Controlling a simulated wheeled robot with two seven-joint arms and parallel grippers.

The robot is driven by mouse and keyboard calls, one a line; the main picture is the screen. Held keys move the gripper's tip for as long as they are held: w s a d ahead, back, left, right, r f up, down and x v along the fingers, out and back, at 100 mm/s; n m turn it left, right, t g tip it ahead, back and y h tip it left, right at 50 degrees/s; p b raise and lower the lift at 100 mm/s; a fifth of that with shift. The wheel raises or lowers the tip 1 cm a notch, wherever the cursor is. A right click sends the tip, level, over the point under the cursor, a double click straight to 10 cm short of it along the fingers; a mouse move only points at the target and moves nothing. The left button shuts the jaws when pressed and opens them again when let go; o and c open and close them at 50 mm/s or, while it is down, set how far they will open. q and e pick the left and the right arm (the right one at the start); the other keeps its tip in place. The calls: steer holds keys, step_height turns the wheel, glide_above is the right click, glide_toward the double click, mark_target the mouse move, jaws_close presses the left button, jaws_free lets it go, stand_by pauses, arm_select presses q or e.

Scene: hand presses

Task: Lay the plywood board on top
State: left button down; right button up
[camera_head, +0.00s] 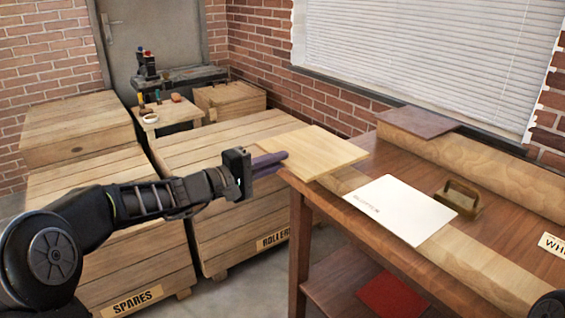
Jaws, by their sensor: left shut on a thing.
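The plywood board (320,151) is a pale, thin square panel at the left end of the brown table (395,165). My left gripper (283,157) is shut on its left edge. The board looks roughly level, partly beyond the table's left edge; I cannot tell whether it touches what is beneath. A white printed sheet (402,209) lies just to its right on a pale wooden strip. My right gripper is not in view; a dark piece at the bottom right corner is unclear.
A wooden piece with a handle (460,198) stands right of the white sheet. A dark brown panel (417,122) lies on the raised ledge behind. A red sheet (397,298) is on the lower shelf. Wooden crates (225,235) fill the left side.

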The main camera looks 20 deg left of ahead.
arm_select(q)
steer(key=shift+s+a, duration=0.15)
steer(key=b+v, duration=0.3)
steer(key=v, duration=1.1)
steer(key=shift+s+a+b, duration=0.2)
steer(key=shift+s+b, duration=0.1)
steer(key=shift+b, duration=0.05)
stand_by(0.3)
